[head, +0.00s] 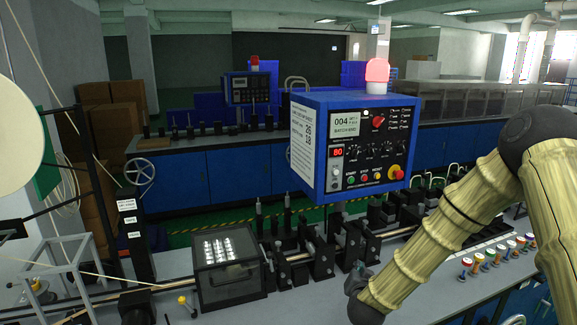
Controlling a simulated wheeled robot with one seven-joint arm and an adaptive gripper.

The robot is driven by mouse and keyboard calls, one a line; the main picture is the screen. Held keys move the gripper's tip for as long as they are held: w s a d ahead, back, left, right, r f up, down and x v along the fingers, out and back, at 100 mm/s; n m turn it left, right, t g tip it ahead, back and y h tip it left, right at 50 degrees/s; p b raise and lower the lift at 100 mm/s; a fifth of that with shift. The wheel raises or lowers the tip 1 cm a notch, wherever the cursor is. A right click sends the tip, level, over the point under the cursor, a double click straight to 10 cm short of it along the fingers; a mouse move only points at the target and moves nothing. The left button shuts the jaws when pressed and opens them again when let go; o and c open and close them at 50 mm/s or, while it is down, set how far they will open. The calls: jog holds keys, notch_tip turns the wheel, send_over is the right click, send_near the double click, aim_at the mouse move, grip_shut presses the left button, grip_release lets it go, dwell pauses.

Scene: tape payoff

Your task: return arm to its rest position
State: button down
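My arm (440,232), in a ribbed yellowish sleeve, comes in from the right edge. It bends at a dark elbow joint (540,130) and slopes down and left over the front bench. Its dark wrist end (364,308) is at the bottom edge of the head view, right of the lidded box. No gripper fingers show, so I cannot see whether the gripper is open, shut or holding anything.
A blue control box (315,180) with a lit red lamp (377,72) hangs behind the forearm. The grey bench (230,312) carries a clear-lidded box (228,270), rollers and clamps. Several colour-topped knobs (487,258) stand between forearm and upper arm.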

jog(key=s+f+g, duration=0.1)
jog(key=s+f, duration=0.2)
jog(key=f, duration=0.1)
jog(key=s+a+f+n+g+y, duration=0.1)
jog(key=s+f, duration=0.2)
jog(key=f, duration=0.1)
jog(key=s+a+f+n+g, duration=0.1)
jog(key=s+f, duration=0.3)
jog(key=shift+f+y, duration=0.15)
jog(key=shift+y, duration=0.15)
jog(key=s+f+n+g, duration=0.2)
jog(key=s+f+g, duration=0.1)
jog(key=s+f, duration=0.7)
jog(key=s+d+f+n+g, duration=0.1)
jog(key=s+f+g, duration=0.2)
jog(key=s, duration=0.8)
jog(key=s+d+f+g, duration=0.1)
jog(key=s+f+g, duration=0.15)
jog(key=s, duration=0.75)
jog(key=s+d+f+n+g, duration=0.1)
jog(key=s+d+f+g, duration=0.15)
jog(key=s, duration=0.85)
notch_tip(320, 180, down, 10)
jog(key=b, duration=1)
jog(key=shift+w+a+r+y, duration=0.2)
jog(key=shift+a+y, duration=0.1)
jog(key=shift+a, duration=0.15)
